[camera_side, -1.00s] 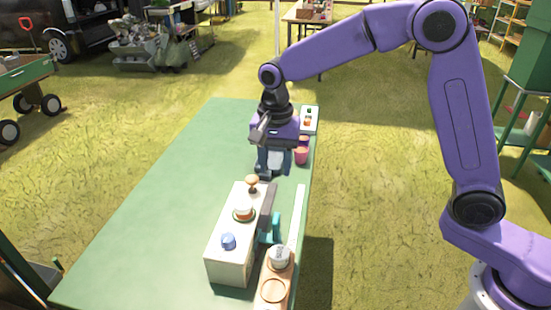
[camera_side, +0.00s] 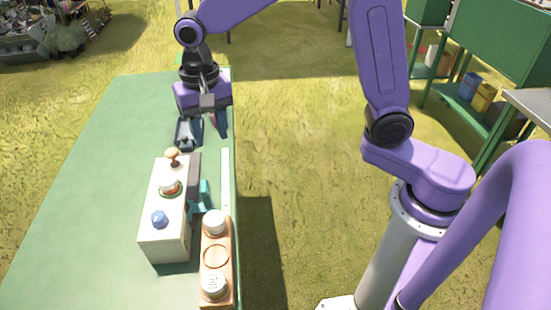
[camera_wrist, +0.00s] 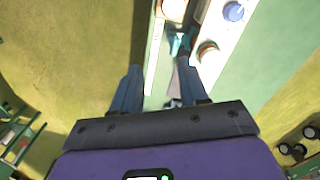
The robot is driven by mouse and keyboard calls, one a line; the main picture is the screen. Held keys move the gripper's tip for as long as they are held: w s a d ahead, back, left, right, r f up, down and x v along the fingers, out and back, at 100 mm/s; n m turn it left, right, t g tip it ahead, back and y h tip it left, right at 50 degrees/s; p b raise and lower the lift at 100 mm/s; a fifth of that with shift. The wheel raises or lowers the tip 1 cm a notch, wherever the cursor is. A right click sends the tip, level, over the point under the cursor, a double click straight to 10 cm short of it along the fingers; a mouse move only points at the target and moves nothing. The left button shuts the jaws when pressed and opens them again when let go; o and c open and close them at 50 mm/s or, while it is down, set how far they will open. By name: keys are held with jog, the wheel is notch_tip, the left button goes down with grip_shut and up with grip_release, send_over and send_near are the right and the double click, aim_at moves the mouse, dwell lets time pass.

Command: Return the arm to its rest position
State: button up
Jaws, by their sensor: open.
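My gripper (camera_side: 203,140) hangs over the far end of the green table (camera_side: 92,165) in the side view, beyond the white box. In the wrist view its two dark blue fingers (camera_wrist: 158,68) stand apart with nothing gripped between them. A grey wedge-like piece (camera_wrist: 187,80) and a teal piece (camera_wrist: 180,42) show by the right finger, below the gripper; I cannot tell their distance. The purple arm is bent and reaches out over the table.
The white box (camera_side: 165,240) carries a mushroom-like knob (camera_side: 172,153), a red-white piece (camera_side: 170,186) and a blue knob (camera_side: 160,219). A wooden holder (camera_side: 216,257) with white jars stands at its right. A pink object (camera_side: 213,118) is partly hidden behind my gripper. The table's left side is clear.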

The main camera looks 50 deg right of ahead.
jog(key=s+d+n, duration=0.4)
jog(key=s+n, duration=0.1)
jog(key=s, duration=0.3)
jog(key=s+d+f+n, duration=0.1)
jog(key=s+d+n, duration=0.4)
jog(key=s, duration=0.3)
jog(key=s+d+n, duration=0.4)
jog(key=s+n, duration=0.3)
jog(key=s, duration=0.2)
jog(key=shift+d+f, duration=0.15)
jog(key=shift+d, duration=0.2)
